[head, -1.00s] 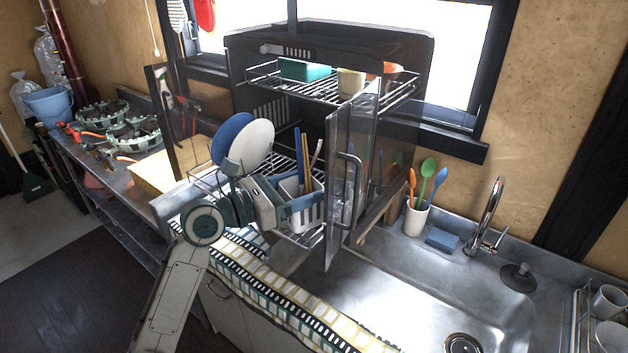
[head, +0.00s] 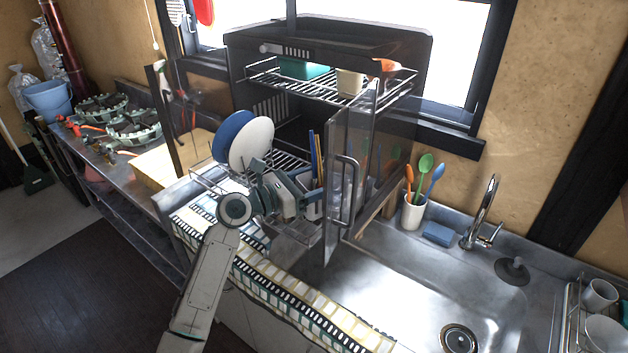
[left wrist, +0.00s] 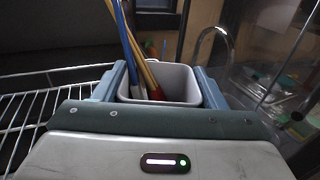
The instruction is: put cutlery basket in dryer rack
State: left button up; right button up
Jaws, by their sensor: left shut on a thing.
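The cutlery basket (left wrist: 182,82) is a pale, square cup holding blue and tan sticks with a red tip. My left gripper (left wrist: 160,92) is shut on it, with a blue-grey finger on each side. In the head view, my left gripper (head: 302,197) is at the lower level of the dryer rack, and most of the basket (head: 313,211) is hidden behind it and the door. The dryer rack (head: 290,160) is a dark cabinet with wire shelves. Its lower wire shelf also shows in the left wrist view (left wrist: 22,118). I cannot tell whether the basket touches the shelf.
A blue plate (head: 222,137) and a white plate (head: 259,140) stand left of the gripper. A clear open door (head: 343,190) stands close on its right. The upper shelf holds a teal box (head: 303,74) and a cup (head: 350,83). A sink (head: 420,275) lies to the right.

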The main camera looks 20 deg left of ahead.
pick_arm(q)
jog(key=shift+f, duration=0.1)
pick_arm(e)
jog(key=shift+a, duration=0.15)
pick_arm(q)
jog(key=o, duration=1)
pick_arm(e)
jog(key=shift+a, duration=0.15)
pick_arm(q)
jog(key=shift+s+a, duration=0.1)
jog(key=shift+a, duration=0.05)
pick_arm(e)
jog(key=shift+f, duration=0.1)
pick_arm(q)
jog(key=shift+s+a, duration=0.25)
jog(key=shift+s, duration=0.05)
jog(key=b+v, duration=0.3)
jog(key=v, duration=0.6)
jog(key=shift+a, duration=0.15)
jog(key=shift+b+v, duration=0.35)
jog(key=shift+v, duration=0.55)
pick_arm(e)
jog(key=f, duration=0.3)
jog(key=shift+d+f, duration=0.2)
jog(key=shift+f, duration=0.05)
jog(key=shift+a, duration=0.1)
